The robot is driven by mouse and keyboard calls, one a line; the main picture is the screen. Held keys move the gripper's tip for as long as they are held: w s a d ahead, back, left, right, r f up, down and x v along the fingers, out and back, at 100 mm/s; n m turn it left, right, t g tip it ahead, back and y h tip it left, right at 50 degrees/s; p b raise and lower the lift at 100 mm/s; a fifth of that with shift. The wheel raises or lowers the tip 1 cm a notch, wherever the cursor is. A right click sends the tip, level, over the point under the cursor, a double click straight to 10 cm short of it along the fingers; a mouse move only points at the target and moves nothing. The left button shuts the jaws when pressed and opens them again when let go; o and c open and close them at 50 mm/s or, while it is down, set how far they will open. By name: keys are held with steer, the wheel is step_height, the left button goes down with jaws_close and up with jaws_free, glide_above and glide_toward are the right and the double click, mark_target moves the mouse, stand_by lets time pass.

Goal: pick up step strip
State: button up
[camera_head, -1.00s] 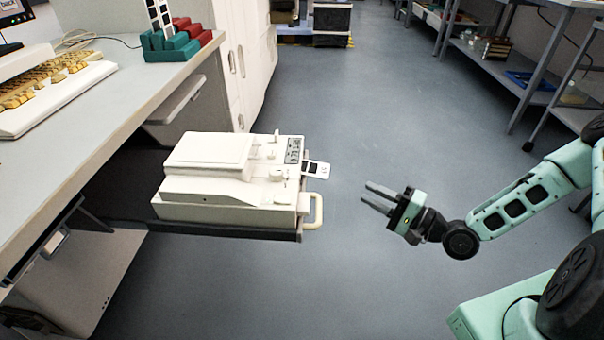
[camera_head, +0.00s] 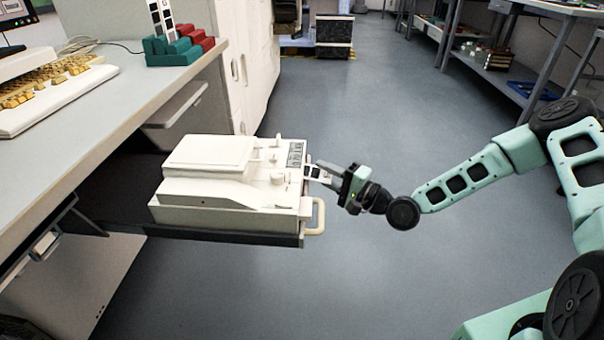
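A small white strip with dark patches (camera_head: 312,172) sticks out from the right side of a cream desktop device (camera_head: 215,187). I take it to be the step strip. My gripper (camera_head: 322,172) comes in from the right, and its fingertips are at the strip's outer end. The fingers look apart, one on the far side and one on the near side of the strip. I cannot tell whether they touch it. Another pale strip with dark patches (camera_head: 161,17) stands upright in the teal rack (camera_head: 173,52) on the bench.
The device sits on a pulled-out drawer (camera_head: 230,236), with a cream handle (camera_head: 317,216) below and near my gripper. The bench (camera_head: 120,100) with a keyboard (camera_head: 45,85) is at left. White cabinets (camera_head: 245,60) stand behind. The floor (camera_head: 400,270) at right is clear.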

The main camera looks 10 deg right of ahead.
steer(key=shift+w+a, duration=0.2)
steer(key=shift+w, duration=0.05)
jaws_close()
steer(key=shift+r, duration=0.2)
steer(key=s+d+p, duration=0.1)
steer(key=s+d, duration=0.1)
steer(key=d, duration=0.6)
steer(key=s+d+p, duration=0.2)
steer(key=s+d, duration=0.1)
steer(key=d, duration=0.6)
steer(key=shift+s, duration=0.3)
